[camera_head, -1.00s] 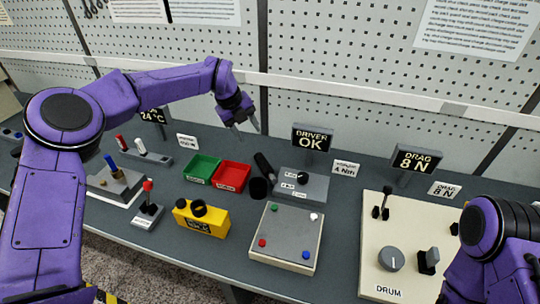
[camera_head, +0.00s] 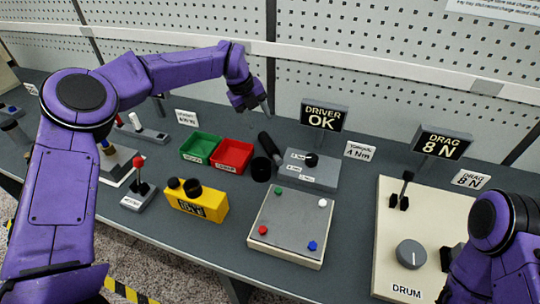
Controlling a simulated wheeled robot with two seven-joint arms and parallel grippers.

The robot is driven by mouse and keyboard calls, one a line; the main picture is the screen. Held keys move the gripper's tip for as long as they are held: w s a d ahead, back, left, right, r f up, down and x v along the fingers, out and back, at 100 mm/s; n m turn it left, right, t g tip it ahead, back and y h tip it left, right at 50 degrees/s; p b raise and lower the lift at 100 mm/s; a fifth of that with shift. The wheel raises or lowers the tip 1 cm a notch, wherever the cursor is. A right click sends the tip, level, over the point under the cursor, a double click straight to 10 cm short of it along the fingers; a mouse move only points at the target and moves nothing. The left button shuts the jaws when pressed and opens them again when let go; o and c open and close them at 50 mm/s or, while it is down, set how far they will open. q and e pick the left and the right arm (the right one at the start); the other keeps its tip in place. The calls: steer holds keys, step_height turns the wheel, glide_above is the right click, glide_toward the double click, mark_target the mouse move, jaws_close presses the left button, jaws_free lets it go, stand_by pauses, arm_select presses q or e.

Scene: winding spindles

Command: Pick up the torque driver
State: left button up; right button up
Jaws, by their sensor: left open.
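The torque driver (camera_head: 268,144) appears to be the dark stick-like tool that leans, tilted, beside a round black cup (camera_head: 261,169). Whether its lower end sits in the cup or behind it, I cannot tell. My left gripper (camera_head: 262,108) is open and empty. It points down, just above the driver's upper end in the picture, with a gap between them. Its fingers partly overlap one another in this view.
A grey control box (camera_head: 310,170) and the "DRIVER OK" sign (camera_head: 322,116) stand right of the driver. A red bin (camera_head: 233,156) and a green bin (camera_head: 201,148) stand to its left. A yellow box (camera_head: 196,204) and a plate with coloured knobs (camera_head: 290,226) stand in front.

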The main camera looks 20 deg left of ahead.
mark_target(268, 142)
arm_select(q)
steer(key=b+x, duration=0.2)
steer(key=x, duration=0.2)
steer(key=b+x, duration=0.2)
steer(key=x, duration=0.2)
steer(key=s+b+x, duration=0.1)
steer(key=x, duration=0.3)
steer(key=shift+f+b, duration=0.35)
steer(key=shift+b, duration=0.05)
steer(key=shift+r, duration=0.1)
jaws_close()
arm_select(e)
step_height(268, 142, down, 7)
